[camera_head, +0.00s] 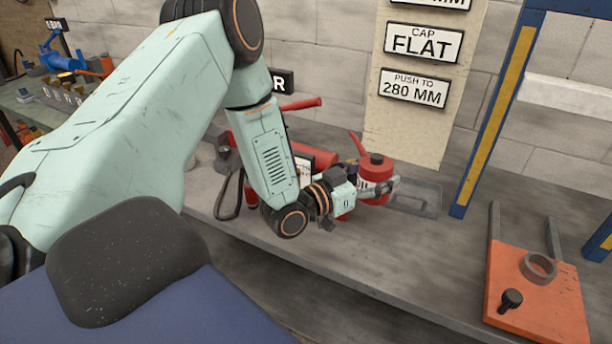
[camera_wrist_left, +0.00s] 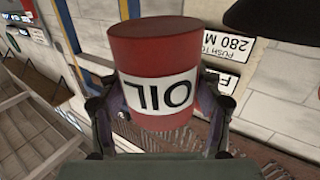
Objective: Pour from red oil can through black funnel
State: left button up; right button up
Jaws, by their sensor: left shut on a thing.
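The red oil can (camera_head: 377,169), with its spout angled up to the left, looks about upright near the back of the bench in the head view. My left gripper (camera_head: 374,188) is shut around its body. In the left wrist view the can (camera_wrist_left: 160,55) shows a white OIL label upside down, as does the wall sign there. The fingers of my left gripper (camera_wrist_left: 160,108) lie on both sides of it. I cannot tell whether the can touches the bench. I cannot make out a black funnel. My right gripper is not in view.
A clear grey tray (camera_head: 428,201) lies right of the can. A red cylinder (camera_head: 316,154) lies behind my left arm. A blue-yellow post (camera_head: 492,110) stands at the right. An orange board (camera_head: 530,308) holds a grey ring (camera_head: 538,267) and black knob (camera_head: 510,299). The front bench is clear.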

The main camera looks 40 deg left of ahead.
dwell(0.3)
pick_arm(q)
jog(key=shift+w+a+f+m, duration=0.15)
jog(key=shift+a+f+m, duration=0.35)
jog(key=shift+m, duration=0.3)
jog(key=shift+d, duration=0.1)
jog(key=shift+r, duration=0.15)
jog(key=s+d+m+h, duration=0.1)
jog(key=s+d, duration=0.4)
jog(key=s, duration=0.2)
jog(key=s+d+m+g+h, duration=0.1)
jog(key=s+d+h, duration=0.1)
jog(key=s+d, duration=0.3)
jog(key=s, duration=0.2)
jog(key=shift+s+r+h, duration=0.15)
jog(key=shift+s+h, duration=0.15)
